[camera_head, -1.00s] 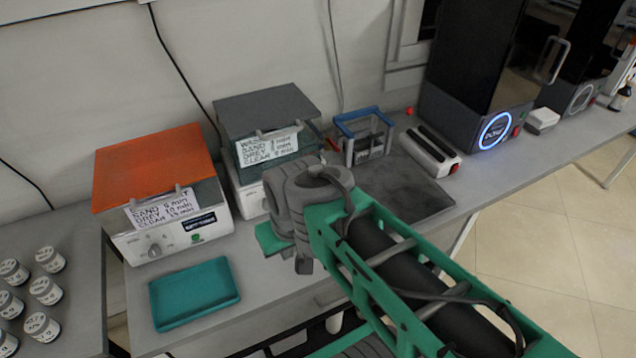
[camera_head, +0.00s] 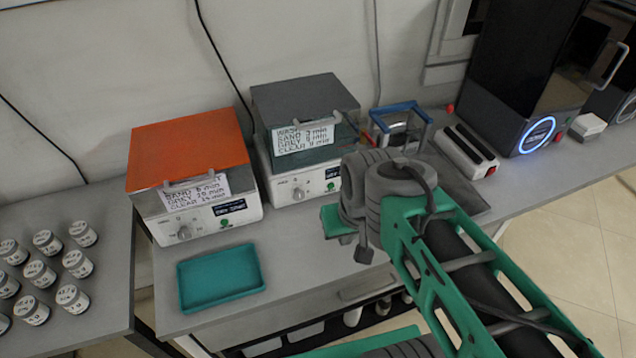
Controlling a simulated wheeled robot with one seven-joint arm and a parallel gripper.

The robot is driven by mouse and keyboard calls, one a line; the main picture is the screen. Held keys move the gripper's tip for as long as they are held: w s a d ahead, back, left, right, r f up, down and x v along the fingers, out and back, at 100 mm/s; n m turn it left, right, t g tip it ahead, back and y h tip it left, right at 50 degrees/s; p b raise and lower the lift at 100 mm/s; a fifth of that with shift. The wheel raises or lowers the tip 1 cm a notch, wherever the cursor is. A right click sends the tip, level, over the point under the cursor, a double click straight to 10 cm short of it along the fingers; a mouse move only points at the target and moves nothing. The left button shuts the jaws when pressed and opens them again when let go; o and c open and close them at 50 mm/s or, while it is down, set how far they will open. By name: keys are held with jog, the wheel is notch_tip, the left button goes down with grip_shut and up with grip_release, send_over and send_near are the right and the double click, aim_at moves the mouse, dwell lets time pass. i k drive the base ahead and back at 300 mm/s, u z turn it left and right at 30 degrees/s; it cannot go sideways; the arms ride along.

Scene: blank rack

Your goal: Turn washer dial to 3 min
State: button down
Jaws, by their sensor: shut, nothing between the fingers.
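The washer (camera_head: 270,162) is the white box with a grey lid at the back of the bench. A label (camera_head: 304,139) on it starts with "WASH" and lists times in minutes. Its dial (camera_head: 298,194) is a small light knob on the front panel, left of a green button (camera_head: 331,187). The pointer's setting is too small to read. My gripper (camera_head: 332,221) is at the end of my green and grey arm, in front and to the right of the dial, apart from it. It is shut and empty; its fingertips are hard to make out.
A similar machine with an orange lid (camera_head: 188,147) and its own dial (camera_head: 184,232) stands left of the washer. A teal tray (camera_head: 221,277) lies in front. A blue-handled basket (camera_head: 399,122) and a red-and-white device (camera_head: 465,150) stand to the right. Several jars (camera_head: 47,241) stand at left.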

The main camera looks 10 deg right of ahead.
aim_at(298, 195)
jog(key=k, duration=1)
jog(key=u, duration=1.2)
jog(key=i, duration=1)
jog(key=z, duration=0.4)
